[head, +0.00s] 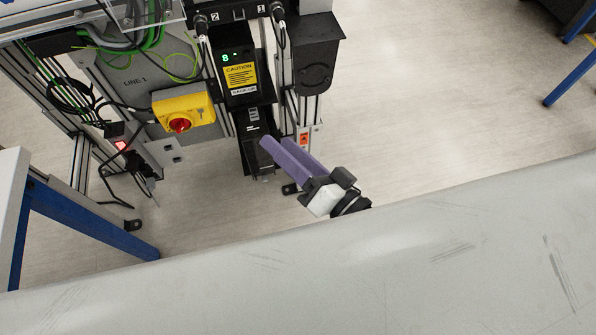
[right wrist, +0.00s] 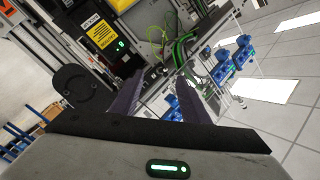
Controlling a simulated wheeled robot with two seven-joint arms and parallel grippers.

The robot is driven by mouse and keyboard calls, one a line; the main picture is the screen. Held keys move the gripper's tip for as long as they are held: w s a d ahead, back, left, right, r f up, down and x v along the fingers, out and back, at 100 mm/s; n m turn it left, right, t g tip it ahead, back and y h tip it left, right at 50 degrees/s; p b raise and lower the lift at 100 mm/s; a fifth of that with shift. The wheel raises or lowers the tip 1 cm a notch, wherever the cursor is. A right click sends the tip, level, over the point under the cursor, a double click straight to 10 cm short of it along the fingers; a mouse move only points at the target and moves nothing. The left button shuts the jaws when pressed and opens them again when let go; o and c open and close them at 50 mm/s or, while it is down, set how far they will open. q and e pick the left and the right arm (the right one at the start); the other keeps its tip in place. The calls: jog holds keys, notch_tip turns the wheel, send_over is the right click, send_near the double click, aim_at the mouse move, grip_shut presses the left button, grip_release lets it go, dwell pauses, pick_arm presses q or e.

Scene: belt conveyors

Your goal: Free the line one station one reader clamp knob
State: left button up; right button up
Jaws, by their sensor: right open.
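Labels 2 and 1 mark two black fittings with cables at the top of the machine frame in the head view: the fitting by the 2 (head: 200,20) and the fitting by the 1 (head: 278,9). I cannot tell for sure whether either is the reader clamp knob. My right gripper (head: 277,143) is open with two purple fingers, in front of the lower end of the black column, apart from those fittings. In the right wrist view the gripper (right wrist: 153,84) has nothing visible between its fingers. My left gripper is not in view.
A yellow switch box (head: 198,103) with a red knob (head: 180,124) is on the LINE 1 panel. A black unit (head: 237,57) carries a caution label and green digit. A black rounded plate (head: 316,75) juts out right. Open floor (head: 430,80) lies further right.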

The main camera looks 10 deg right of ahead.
jog(key=shift+s+d+f+n+g, duration=0.25)
jog(key=shift+s+f+n, duration=0.15)
jog(key=shift+f, duration=0.35)
jog(key=shift+s+d+f+n+g, duration=0.25)
jog(key=shift+s+d+f+g, duration=0.1)
jog(key=shift+f, duration=0.35)
jog(key=shift+s+d+f+n+g, duration=0.2)
jog(key=shift+s+f+n, duration=0.2)
jog(key=shift+f, duration=0.35)
jog(key=s+d+f+n+g+h, duration=0.2)
jog(key=s+d+f+h, duration=0.1)
jog(key=f, duration=0.5)
jog(key=s+d+f+n+g+h, duration=0.2)
jog(key=s+d+f+g, duration=0.1)
jog(key=s+d+f, duration=0.3)
notch_tip(320, 180, down, 2)
jog(key=shift+s+f+g+h, duration=0.2)
jog(key=shift+s+g+h, duration=0.15)
jog(key=shift+s, duration=0.35)
